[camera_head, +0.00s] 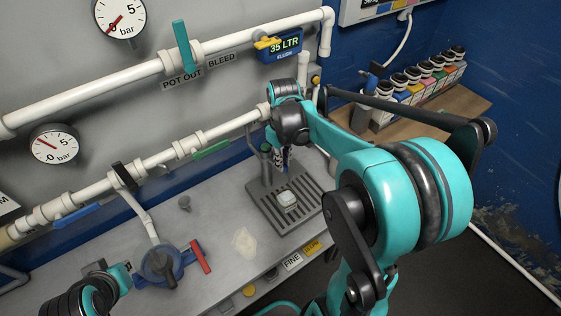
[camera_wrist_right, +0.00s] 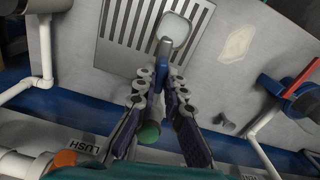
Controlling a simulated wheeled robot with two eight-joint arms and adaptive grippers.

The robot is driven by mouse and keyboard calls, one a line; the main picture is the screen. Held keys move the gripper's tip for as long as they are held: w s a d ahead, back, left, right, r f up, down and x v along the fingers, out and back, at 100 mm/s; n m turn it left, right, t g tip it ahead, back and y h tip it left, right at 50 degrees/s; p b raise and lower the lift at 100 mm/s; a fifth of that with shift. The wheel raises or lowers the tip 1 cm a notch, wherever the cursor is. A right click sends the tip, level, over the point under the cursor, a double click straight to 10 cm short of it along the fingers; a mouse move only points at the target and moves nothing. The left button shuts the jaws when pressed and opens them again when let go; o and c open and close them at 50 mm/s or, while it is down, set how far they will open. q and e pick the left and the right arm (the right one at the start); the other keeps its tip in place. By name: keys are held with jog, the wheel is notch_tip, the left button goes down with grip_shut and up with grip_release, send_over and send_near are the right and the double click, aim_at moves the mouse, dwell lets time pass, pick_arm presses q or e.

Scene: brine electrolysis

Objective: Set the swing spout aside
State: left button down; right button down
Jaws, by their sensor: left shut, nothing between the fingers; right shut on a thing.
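My right gripper (camera_head: 282,160) is above the slotted drain tray (camera_head: 262,206) in the head view. In the right wrist view my right gripper (camera_wrist_right: 165,82) is shut on the swing spout (camera_wrist_right: 164,48), a slim grey-blue tube whose end shows past the fingertips. The spout end appears over or close to a small clear-white cup (camera_wrist_right: 174,28); I cannot tell the gap. The cup (camera_head: 287,199) stands on the tray. My arm and fingers hide most of the spout in the head view. My left gripper (camera_head: 122,273) is shut and empty at the lower left.
A blue round fitting (camera_head: 160,263) with a red handle (camera_head: 200,257) stands on the grey counter. A pale patch (camera_head: 244,241) and a small grey piece (camera_head: 185,203) lie nearby. White pipes (camera_head: 100,187) run along the wall. Several capped bottles (camera_head: 415,85) stand at the back right.

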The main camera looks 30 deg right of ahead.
jog(key=w+d+n+p, duration=0.2)
jog(key=w+d+n, duration=0.3)
jog(key=n, duration=0.7)
jog(key=shift+w+d, duration=0.2)
jog(key=shift+d, duration=0.2)
jog(key=shift+w, duration=0.1)
jog(key=c, duration=1.6)
grip_release()
jog(key=shift+r, duration=0.1)
notch_tip(320, 180, up, 12)
